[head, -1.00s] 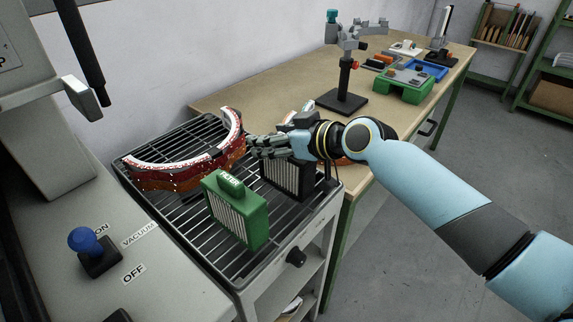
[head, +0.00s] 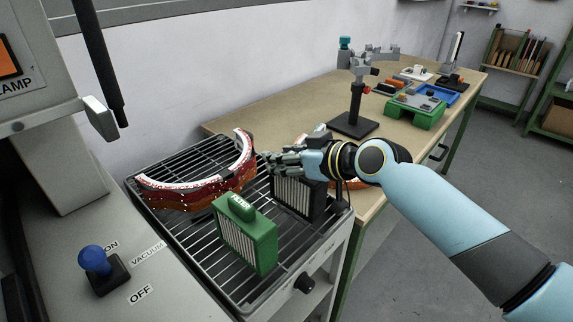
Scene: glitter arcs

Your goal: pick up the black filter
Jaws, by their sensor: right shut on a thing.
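The black filter (head: 296,195) has a dark frame with pale pleats and stands upright on the rack, behind and right of the green filter. My right gripper (head: 285,163) is at its top, shut on it; the fingers hide its upper edge. The filter's lower edge is close to the rack bars, and I cannot tell whether it touches them. My left gripper is not in view.
A green filter (head: 246,238) stands on the black wire rack (head: 195,237). A glittery red arc (head: 200,188) lies left of my fingers. A blue-knobbed lever (head: 94,260) is at front left. A wooden bench (head: 235,122) holds a stand (head: 354,122) and green fixture (head: 414,112).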

